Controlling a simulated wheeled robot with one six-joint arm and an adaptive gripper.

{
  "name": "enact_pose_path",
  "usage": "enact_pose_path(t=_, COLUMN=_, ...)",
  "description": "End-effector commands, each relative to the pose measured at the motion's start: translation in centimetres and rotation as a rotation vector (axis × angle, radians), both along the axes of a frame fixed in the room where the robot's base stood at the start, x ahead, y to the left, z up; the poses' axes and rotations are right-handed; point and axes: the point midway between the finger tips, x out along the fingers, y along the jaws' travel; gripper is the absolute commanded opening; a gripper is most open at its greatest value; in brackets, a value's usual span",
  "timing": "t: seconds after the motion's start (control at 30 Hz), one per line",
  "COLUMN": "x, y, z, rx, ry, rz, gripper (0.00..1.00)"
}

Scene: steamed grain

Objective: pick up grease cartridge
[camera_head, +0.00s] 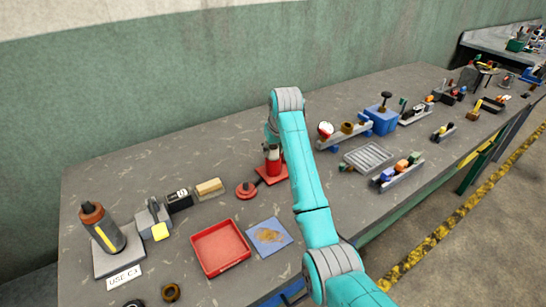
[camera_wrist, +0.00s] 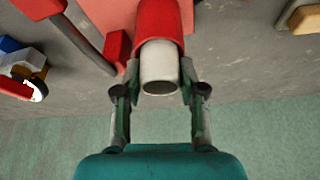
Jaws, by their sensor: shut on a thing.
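The grease cartridge appears to be the red cylinder with a pale grey-white end (camera_wrist: 160,25) in the wrist view. My gripper (camera_wrist: 160,76) is shut on its pale end, with one finger on each side. In the head view the red cylinder (camera_head: 274,167) shows below my wrist, upright over a red square base (camera_head: 277,176). My gripper (camera_head: 271,149) is small and partly hidden there by my arm. I cannot tell whether the cylinder touches the base.
A round red piece (camera_head: 246,190) lies just left of the base. A red tray (camera_head: 220,247) and a blue stained mat (camera_head: 268,236) are nearer. A large dark cylinder (camera_head: 104,232) stands far left. Racks and a blue box (camera_head: 382,119) stand right. A green wall is behind.

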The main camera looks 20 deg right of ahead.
Motion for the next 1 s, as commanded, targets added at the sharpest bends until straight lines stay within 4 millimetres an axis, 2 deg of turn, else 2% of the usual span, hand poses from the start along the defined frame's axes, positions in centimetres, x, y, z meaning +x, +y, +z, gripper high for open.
enact_pose_path(t=0.17, x=0.1, y=0.0, z=1.1, rx=0.000, ry=-0.002, rz=0.000, gripper=0.01)
enact_pose_path(t=0.6, x=0.1, y=0.0, z=8.6, rx=0.000, ry=-0.003, rz=0.000, gripper=0.01)
enact_pose_path(t=0.8, x=0.0, y=0.0, z=10.0, rx=0.000, ry=0.000, rz=0.000, gripper=0.01)
enact_pose_path(t=1.0, x=0.0, y=0.0, z=10.0, rx=0.000, ry=0.000, rz=0.000, gripper=0.01)
